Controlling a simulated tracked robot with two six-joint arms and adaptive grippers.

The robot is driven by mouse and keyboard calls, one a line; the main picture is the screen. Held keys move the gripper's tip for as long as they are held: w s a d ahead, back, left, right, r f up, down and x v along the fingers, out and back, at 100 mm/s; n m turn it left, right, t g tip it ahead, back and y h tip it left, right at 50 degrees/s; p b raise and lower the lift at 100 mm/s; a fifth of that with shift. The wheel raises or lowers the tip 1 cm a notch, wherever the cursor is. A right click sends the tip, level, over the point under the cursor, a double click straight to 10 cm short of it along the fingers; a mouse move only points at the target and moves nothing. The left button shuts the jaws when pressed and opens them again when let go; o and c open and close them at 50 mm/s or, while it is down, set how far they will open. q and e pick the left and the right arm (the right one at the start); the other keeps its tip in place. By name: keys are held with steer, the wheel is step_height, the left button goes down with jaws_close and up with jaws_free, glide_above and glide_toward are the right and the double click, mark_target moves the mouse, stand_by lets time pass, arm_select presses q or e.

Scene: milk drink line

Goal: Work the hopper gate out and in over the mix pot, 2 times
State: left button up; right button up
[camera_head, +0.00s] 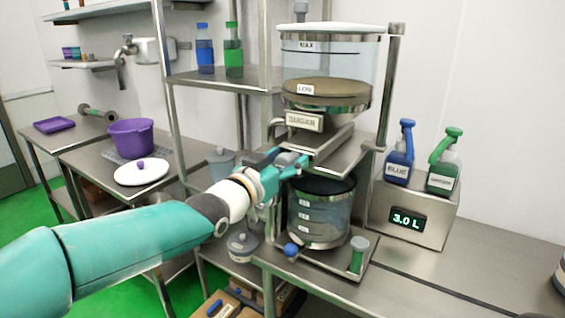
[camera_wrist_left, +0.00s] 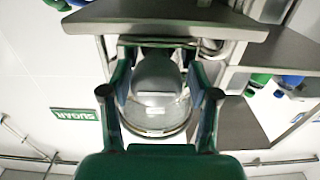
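The sugar hopper (camera_head: 327,75) stands above the counter at centre. Its flat metal gate (camera_head: 322,142) shows below the sugar label, over the dark-mouthed clear mix pot (camera_head: 320,213). My left gripper (camera_head: 291,164) is at the gate's near left end, with its fingers around or beside a grey block-like handle there; contact is hard to tell. In the left wrist view the fingers (camera_wrist_left: 160,75) stand wide apart, and a metal bar crosses near their tips. A clear rounded vessel shows beyond, between them. My right gripper is in neither view.

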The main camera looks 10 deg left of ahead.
arm_select(q)
steer(key=shift+s, duration=0.2)
steer(key=v, duration=1.2)
steer(key=shift+d+f, duration=0.1)
stand_by(0.7)
